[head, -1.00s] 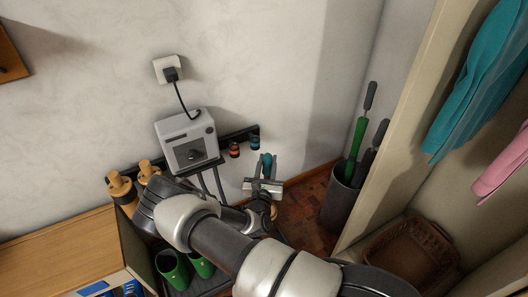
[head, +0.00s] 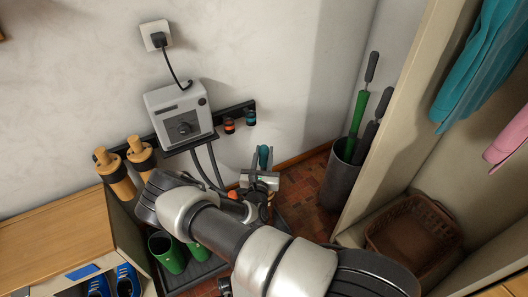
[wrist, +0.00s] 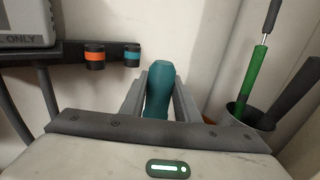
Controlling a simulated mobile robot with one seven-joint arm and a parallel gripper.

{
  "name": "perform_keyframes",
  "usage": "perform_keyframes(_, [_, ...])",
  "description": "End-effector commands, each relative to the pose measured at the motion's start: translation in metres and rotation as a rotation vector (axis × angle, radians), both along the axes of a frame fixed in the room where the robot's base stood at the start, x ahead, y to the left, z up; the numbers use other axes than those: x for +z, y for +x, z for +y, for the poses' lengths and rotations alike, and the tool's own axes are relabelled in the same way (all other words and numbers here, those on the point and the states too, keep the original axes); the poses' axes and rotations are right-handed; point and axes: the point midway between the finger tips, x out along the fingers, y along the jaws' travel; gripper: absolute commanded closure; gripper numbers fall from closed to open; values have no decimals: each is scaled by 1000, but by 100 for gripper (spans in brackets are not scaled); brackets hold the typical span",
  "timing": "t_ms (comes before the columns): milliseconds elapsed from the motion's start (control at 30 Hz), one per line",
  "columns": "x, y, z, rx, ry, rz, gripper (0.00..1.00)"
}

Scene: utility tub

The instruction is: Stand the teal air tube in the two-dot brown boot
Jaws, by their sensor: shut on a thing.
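The teal air tube (head: 264,156) is held between the fingers of my gripper (head: 262,172), in front of the wall and right of the grey dryer box. In the wrist view, the tube (wrist: 159,90) stands up between the two grey fingers (wrist: 160,100), its rounded top showing and its lower part hidden by the gripper body. Two tan-brown boots (head: 116,175) (head: 141,156) stand side by side at the left, well apart from the gripper. No dots can be made out on either, so I cannot tell which is the two-dot one.
The grey dryer box (head: 180,112) has dark hoses (head: 207,168). A black rail (head: 238,112) carries orange-banded and teal-banded holders. Green boots (head: 166,254) and blue shoes (head: 127,280) are at lower left. An umbrella stand (head: 340,187) and a basket (head: 412,243) are at right.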

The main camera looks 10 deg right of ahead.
Motion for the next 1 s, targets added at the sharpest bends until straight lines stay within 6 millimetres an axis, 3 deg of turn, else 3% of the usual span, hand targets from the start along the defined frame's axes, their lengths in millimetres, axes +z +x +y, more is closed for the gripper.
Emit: perform_keyframes(1000, [-103, 0, 0, 0, 1, 1, 96])
